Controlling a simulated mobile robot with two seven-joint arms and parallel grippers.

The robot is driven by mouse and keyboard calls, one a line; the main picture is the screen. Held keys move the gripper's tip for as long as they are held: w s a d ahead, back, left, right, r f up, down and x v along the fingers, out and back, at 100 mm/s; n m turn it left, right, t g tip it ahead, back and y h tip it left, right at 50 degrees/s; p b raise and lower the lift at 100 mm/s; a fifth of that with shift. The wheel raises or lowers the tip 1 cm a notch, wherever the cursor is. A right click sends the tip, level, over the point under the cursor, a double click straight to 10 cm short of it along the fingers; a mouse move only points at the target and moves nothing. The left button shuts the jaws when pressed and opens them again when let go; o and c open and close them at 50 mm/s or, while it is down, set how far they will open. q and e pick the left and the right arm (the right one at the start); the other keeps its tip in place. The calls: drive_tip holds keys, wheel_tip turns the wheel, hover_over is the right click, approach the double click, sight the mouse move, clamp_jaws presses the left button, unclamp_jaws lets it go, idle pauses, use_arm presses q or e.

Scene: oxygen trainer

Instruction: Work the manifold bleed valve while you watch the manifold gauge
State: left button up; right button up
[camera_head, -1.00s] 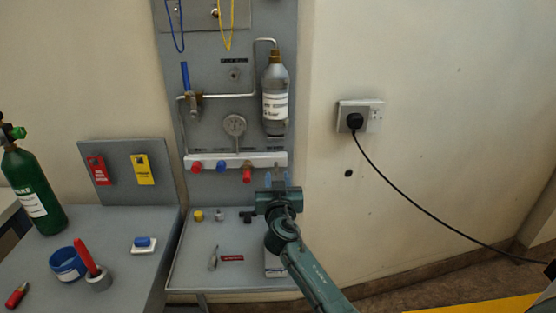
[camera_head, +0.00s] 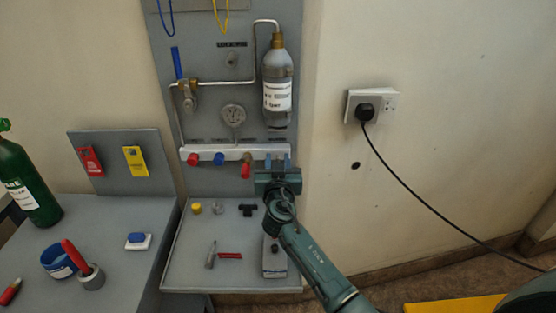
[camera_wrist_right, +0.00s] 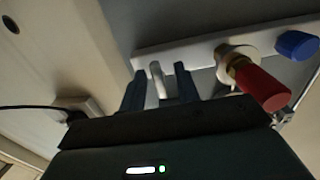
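The manifold (camera_head: 235,153) is a pale bar across the grey panel, with red and blue knobs below it. The manifold gauge (camera_head: 234,117) is a round dial above the bar; its reading is too small to tell. My right gripper (camera_head: 278,160) is at the bar's right end. In the right wrist view, its open fingers (camera_wrist_right: 159,88) stand on either side of a pale lever (camera_wrist_right: 156,78), with gaps showing. I cannot tell for sure whether this lever is the bleed valve. A brass-necked red knob (camera_wrist_right: 262,86) is to its right. My left gripper is not in view.
A grey cylinder (camera_head: 277,80) hangs above my right gripper. The shelf (camera_head: 185,270) below holds small fittings, a black tee-shaped part (camera_head: 248,210) and a red tag (camera_head: 230,255). A plug with a black cable (camera_head: 425,195) is on the right wall.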

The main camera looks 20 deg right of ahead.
drive_tip(key=shift+c, duration=0.3)
clamp_jaws()
drive_tip(key=shift+n+b, duration=0.6)
drive_tip(key=shift+n, duration=0.3)
drive_tip(key=shift+a+r+n+b, duration=0.1)
drive_tip(key=shift+n+b, duration=0.3)
drive_tip(key=shift+n, duration=1)
drive_tip(key=shift+o, duration=0.3)
unclamp_jaws()
